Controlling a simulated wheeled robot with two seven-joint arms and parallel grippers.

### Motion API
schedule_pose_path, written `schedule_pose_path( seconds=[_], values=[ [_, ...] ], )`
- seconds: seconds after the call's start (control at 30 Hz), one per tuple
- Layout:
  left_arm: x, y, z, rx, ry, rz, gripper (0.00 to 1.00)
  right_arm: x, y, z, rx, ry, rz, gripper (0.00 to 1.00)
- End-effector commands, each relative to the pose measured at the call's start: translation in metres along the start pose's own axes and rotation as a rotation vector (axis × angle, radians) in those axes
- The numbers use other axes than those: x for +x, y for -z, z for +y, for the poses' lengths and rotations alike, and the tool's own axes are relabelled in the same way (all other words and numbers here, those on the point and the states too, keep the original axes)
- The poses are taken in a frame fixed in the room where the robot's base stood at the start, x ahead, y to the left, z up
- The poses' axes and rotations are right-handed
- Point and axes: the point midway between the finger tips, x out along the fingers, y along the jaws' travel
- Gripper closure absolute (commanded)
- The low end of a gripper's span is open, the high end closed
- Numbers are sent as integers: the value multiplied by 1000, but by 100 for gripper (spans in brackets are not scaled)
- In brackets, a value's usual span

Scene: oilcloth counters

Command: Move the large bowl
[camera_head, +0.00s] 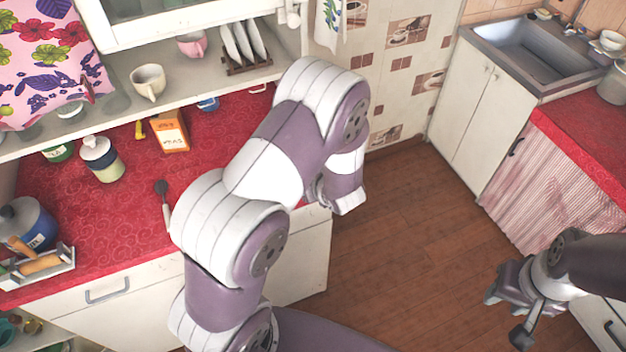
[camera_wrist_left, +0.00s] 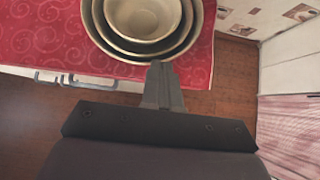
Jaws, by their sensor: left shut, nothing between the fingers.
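The large bowl (camera_wrist_left: 198,22) is the outermost of a stack of nested pale bowls in the left wrist view. It stands on the red counter, cut off by the top edge of the picture. Smaller bowls (camera_wrist_left: 145,20) sit inside it. My left gripper (camera_wrist_left: 160,66) is shut and empty, its fingertips showing at the near rim of the large bowl; I cannot tell whether they touch. In the head view my left arm hides the bowls and its fingers. My right gripper (camera_head: 507,312) is open and empty above the floor at the lower right.
The red counter (camera_head: 120,215) holds a jar (camera_head: 101,160), an orange box (camera_head: 170,132), a blue pot (camera_head: 28,226) and a utensil tray (camera_head: 40,268). A shelf (camera_head: 125,105) with cups overhangs it. A sink (camera_head: 530,52) and another red counter (camera_head: 580,130) stand right. Wooden floor (camera_head: 410,230) lies between.

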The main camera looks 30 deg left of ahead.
Motion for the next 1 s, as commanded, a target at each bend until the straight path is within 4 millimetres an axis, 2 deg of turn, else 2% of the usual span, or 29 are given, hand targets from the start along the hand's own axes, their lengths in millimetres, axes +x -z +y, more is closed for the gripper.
schedule_pose_path(
  seconds=[0.17,0.4,0.57,0.73,0.83,1.0],
  values=[
    [25,-18,0,-9,-2,-2,100,17,-2,0,0,0,0,60],
    [76,-70,1,-8,-3,-1,100,36,-4,0,0,0,0,60],
    [107,-105,1,-6,-4,1,100,36,-4,0,0,0,0,60],
    [140,-144,2,-6,-3,1,100,24,-3,0,0,0,0,60],
    [146,-149,1,-2,-2,1,100,23,-3,0,0,0,0,60],
    [146,-146,0,0,-1,1,100,26,-3,0,0,0,0,60]
  ],
)
